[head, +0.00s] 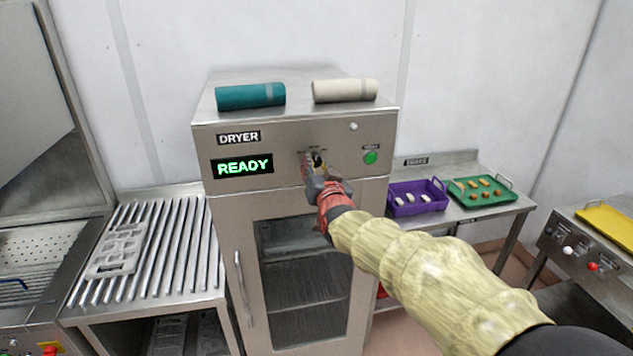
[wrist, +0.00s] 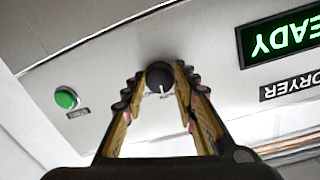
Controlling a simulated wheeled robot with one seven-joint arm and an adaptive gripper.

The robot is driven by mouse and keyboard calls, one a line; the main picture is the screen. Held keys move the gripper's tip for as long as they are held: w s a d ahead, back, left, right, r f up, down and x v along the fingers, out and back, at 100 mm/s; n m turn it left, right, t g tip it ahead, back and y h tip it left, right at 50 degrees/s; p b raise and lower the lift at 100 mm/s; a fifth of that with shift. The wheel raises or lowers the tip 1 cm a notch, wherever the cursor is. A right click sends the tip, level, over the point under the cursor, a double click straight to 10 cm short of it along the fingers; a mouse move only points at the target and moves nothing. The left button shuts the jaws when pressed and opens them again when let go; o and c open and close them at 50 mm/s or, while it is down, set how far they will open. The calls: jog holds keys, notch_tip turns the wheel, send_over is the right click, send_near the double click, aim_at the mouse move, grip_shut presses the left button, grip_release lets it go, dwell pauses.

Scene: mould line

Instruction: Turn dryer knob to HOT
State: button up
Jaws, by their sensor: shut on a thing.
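The dryer (head: 300,130) is a steel cabinet with a green READY display (head: 243,166) and a glass door. Its black round knob (wrist: 160,78) sits on the front panel, with a white pointer line and small markings that are too small to read. My gripper (head: 315,160) reaches the panel from the lower right. In the wrist view my gripper (wrist: 160,85) has its two fingertips on either side of the knob, shut on it. In the head view the gripper mostly hides the knob.
A green button (head: 370,157) is right of the knob. Teal (head: 250,96) and cream (head: 345,90) rolls lie on top of the dryer. A purple tray (head: 418,211) and a green tray (head: 459,203) stand on the right bench. A slatted table (head: 185,245) is at left.

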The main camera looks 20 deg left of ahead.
jog(key=m+b, duration=0.1)
jog(key=b, duration=0.1)
jog(key=m+b, duration=0.2)
jog(key=b, duration=0.1)
jog(key=m+b, duration=0.2)
jog(key=b, duration=0.1)
jog(key=shift+f, duration=0.25)
jog(key=m+b, duration=0.1)
jog(key=b, duration=0.3)
jog(key=shift+m+g+y, duration=0.3)
jog(key=shift+m+y, duration=0.1)
jog(key=shift+r+m+b, duration=0.2)
jog(key=shift+m+b, duration=0.3)
jog(key=shift+b, duration=0.6)
jog(key=shift+r+m+b, duration=0.15)
jog(key=shift+m+b, duration=0.15)
jog(key=shift+b, duration=0.1)
jog(key=o, duration=1.2)
jog(key=shift+c, duration=0.2)
jog(key=v, duration=1.2)
